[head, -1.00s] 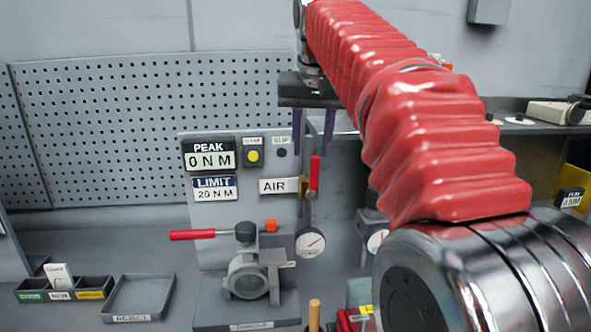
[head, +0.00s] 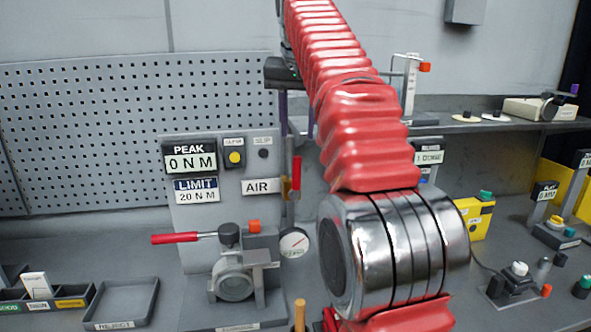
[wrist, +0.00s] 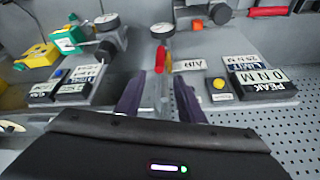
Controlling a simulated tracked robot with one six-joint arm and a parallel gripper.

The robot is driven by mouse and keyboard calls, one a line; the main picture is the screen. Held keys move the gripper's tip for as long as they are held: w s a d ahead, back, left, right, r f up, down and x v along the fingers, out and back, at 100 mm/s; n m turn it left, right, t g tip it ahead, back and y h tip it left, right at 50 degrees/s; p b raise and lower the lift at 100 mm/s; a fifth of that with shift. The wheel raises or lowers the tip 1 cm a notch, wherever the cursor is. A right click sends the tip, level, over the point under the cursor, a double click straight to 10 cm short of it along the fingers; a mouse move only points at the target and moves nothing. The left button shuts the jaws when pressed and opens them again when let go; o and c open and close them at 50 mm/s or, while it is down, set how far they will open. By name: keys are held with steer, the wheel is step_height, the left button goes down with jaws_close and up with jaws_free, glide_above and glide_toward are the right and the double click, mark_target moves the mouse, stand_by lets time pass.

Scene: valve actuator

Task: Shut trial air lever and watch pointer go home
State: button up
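The red air lever (head: 297,173) stands upright on a brass-coloured valve beside the AIR label (head: 262,186). It also shows in the wrist view (wrist: 160,57). The round white gauge (head: 294,243) sits below it; its pointer leans to the upper right, but its exact reading is too small to tell. My gripper (head: 297,130) is above the lever, its purple fingers pointing down. In the wrist view my gripper (wrist: 166,77) is open, with the lever ahead of the gap between the fingers. I see no clear contact.
The panel reads PEAK 0 NM (head: 190,160) and LIMIT 20 NM. A second red handle (head: 182,238) lies level on the clamped valve (head: 235,285). Yellow boxes (head: 474,218) and several knobs stand at right. A reject tray (head: 122,305) is at left.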

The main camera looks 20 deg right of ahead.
mark_target(296, 186)
steer(key=x, duration=1.3)
steer(key=shift+f, duration=0.3)
steer(key=shift+c, duration=0.4)
jaws_close()
steer(key=shift+a, duration=0.1)
